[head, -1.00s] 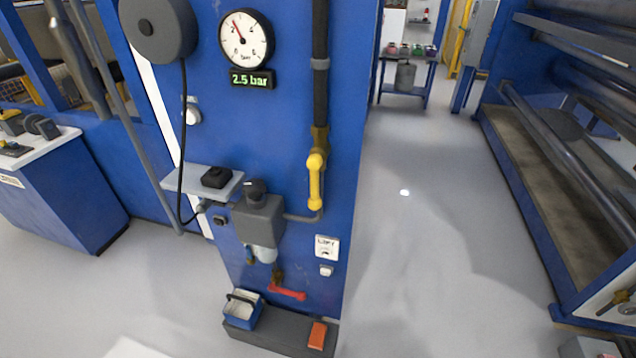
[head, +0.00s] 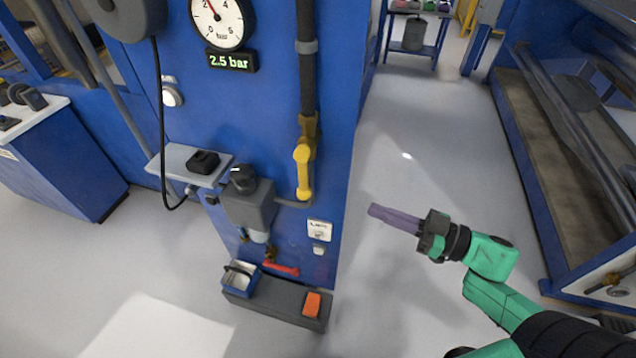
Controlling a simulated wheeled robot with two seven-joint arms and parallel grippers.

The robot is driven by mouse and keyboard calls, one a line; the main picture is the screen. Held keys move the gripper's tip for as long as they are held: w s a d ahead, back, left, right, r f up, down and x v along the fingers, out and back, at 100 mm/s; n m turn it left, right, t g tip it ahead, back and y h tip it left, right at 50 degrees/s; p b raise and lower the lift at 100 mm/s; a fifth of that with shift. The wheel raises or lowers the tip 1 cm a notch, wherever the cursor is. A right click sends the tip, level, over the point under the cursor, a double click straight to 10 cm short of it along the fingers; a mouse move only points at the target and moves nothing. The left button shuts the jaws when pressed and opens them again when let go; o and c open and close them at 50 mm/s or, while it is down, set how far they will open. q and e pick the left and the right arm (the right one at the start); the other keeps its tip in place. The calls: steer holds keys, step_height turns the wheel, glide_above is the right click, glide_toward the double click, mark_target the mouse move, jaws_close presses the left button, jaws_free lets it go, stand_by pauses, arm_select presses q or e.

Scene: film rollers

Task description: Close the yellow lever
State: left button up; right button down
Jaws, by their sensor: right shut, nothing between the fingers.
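The yellow lever (head: 304,172) hangs straight down, in line with the dark vertical pipe (head: 307,75) on the blue panel. Its top joins a brass valve body (head: 308,128). My right gripper (head: 372,210) is to the right of the lever and a little lower in the picture, over the grey floor. Its fingers are shut with nothing between them, and they point left towards the panel. It is apart from the lever. My left gripper is not in view.
A pressure gauge (head: 219,22) sits above a display (head: 229,62) reading 2.5 bar. A grey regulator (head: 248,204), a red lever (head: 282,268) and a dark base box (head: 275,300) with an orange pedal (head: 312,304) are lower down. Rollers stand at right; the floor between is clear.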

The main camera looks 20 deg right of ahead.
steer(key=p, duration=0.2)
glide_toward(303, 175)
steer(key=w+a+f, duration=0.3)
steer(key=w+a, duration=0.1)
steer(key=w, duration=0.1)
steer(key=shift+f, duration=0.1)
steer(key=shift+b, duration=0.3)
